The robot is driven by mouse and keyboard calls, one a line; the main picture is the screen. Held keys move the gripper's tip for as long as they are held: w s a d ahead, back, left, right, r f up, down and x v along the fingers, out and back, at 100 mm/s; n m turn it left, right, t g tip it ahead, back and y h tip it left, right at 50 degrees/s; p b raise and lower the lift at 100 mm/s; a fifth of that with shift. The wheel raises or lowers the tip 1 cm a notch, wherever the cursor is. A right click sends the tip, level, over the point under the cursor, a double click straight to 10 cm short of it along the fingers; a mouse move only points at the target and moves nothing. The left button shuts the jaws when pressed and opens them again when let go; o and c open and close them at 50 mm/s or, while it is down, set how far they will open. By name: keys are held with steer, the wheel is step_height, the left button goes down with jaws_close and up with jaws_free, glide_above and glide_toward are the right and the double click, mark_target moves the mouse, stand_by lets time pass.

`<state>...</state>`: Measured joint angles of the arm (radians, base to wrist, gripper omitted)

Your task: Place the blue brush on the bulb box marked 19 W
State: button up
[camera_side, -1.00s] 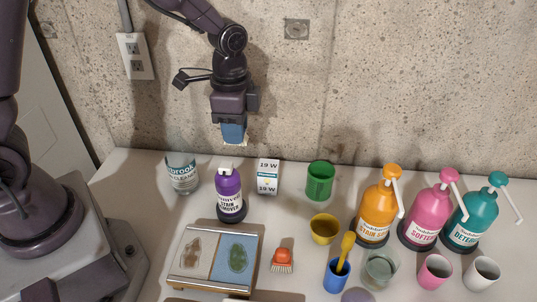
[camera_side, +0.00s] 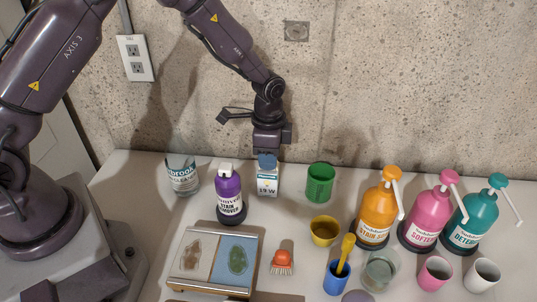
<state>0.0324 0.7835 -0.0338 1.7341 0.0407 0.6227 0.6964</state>
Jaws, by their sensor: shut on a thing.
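The bulb box marked 19 W (camera_side: 267,187) is white with blue print and stands upright at the back of the table, right of the purple stain remover bottle. My gripper (camera_side: 267,154) is directly above it, pointing down, and is shut on the blue brush (camera_side: 267,162). Only the blue body of the brush shows, right at the top of the box. Its bristles are hidden, and I cannot tell whether it touches the box top.
The purple bottle (camera_side: 229,195) stands close left of the box, with a clear labelled jar (camera_side: 182,175) beyond. A green cup (camera_side: 320,183) is to the right. An orange brush (camera_side: 282,261), a two-panel board (camera_side: 254,263) and several pump bottles are nearer or farther right.

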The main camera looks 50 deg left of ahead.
steer(key=shift+f, duration=0.1)
steer(key=o, duration=0.9)
step_height(320, 180, up, 13)
steer(key=shift+s+f, duration=0.1)
steer(key=shift+f, duration=0.05)
steer(key=s+r+n+t, duration=0.2)
steer(key=s+r+n, duration=0.1)
steer(key=s, duration=0.4)
steer(key=s+a+r+n+t, duration=0.1)
steer(key=s+r+n, duration=0.2)
steer(key=s+r, duration=0.3)
steer(key=s+a+r+n+t, duration=0.1)
steer(key=s+r, duration=0.4)
steer(key=s, duration=0.5)
steer(key=shift+a+n+t, duration=0.25)
steer(key=shift+n+t, duration=0.55)
steer(key=shift+n, duration=0.2)
